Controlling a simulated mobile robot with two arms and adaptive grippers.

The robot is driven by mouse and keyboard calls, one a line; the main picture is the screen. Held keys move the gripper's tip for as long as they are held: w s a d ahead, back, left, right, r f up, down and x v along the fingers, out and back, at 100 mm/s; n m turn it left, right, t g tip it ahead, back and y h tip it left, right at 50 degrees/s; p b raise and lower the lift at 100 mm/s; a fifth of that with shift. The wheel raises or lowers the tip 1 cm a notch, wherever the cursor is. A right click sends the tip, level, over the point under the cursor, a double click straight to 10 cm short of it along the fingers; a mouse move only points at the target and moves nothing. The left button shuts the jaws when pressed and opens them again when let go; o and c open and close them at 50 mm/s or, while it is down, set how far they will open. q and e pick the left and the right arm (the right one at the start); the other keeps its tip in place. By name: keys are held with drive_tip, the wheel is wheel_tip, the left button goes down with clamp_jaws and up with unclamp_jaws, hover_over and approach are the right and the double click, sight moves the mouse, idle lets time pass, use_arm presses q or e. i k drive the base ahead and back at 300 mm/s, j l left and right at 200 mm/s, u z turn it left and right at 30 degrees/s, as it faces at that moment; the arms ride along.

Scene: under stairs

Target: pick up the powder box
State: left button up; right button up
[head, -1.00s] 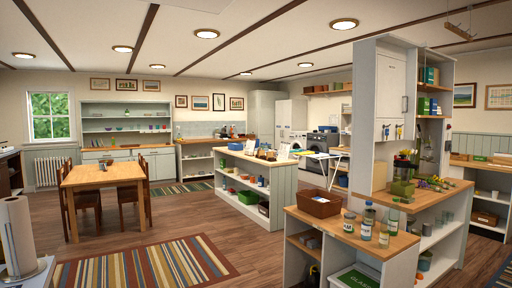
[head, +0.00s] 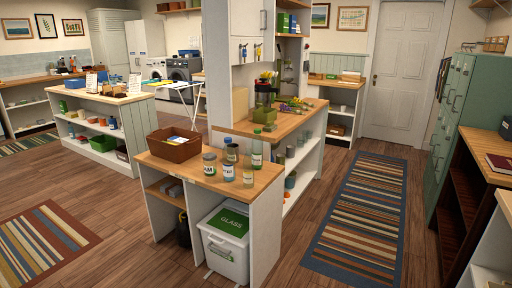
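I cannot make out for certain which thing is the powder box. Small boxes (head: 188,53) stand on top of the washing machines (head: 184,72) at the back, too small to read. Green boxes (head: 284,23) stand on a shelf of the tall white unit at upper centre. Neither of my grippers is in view.
A wooden counter with a brown basket (head: 174,146), jars (head: 209,164) and bottles (head: 257,150) stands in front, above a bin marked GLASS (head: 227,242). A striped runner (head: 358,215) leads to a white door (head: 399,75). Green lockers (head: 451,120) line the right. Floor left of the counter is open.

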sight(102, 75)
drive_tip(key=i+l+z, duration=0.25)
drive_tip(key=i+z, duration=0.2)
drive_tip(key=i, duration=0.55)
drive_tip(key=i+j+z, duration=0.1)
drive_tip(key=i+z, duration=0.3)
drive_tip(key=i, duration=2.65)
drive_tip(key=i+l+u, duration=0.1)
drive_tip(key=i+u, duration=0.3)
drive_tip(key=i, duration=1.7)
drive_tip(key=i+j+z, duration=0.15)
drive_tip(key=i+z, duration=0.25)
drive_tip(key=i, duration=1.65)
drive_tip(key=i+u, duration=0.45)
drive_tip(key=i+l+u, duration=0.1)
drive_tip(key=i+u, duration=0.35)
drive_tip(key=i, duration=0.15)
drive_tip(key=i+l+u, duration=0.3)
drive_tip(key=i+u, duration=0.15)
drive_tip(key=i+j+u, duration=0.25)
drive_tip(key=u, duration=0.15)
drive_tip(key=i+u, duration=0.75)
drive_tip(key=i, duration=0.15)
drive_tip(key=i+l+u, duration=0.1)
drive_tip(key=i+u, duration=0.4)
drive_tip(key=i, duration=3.95)
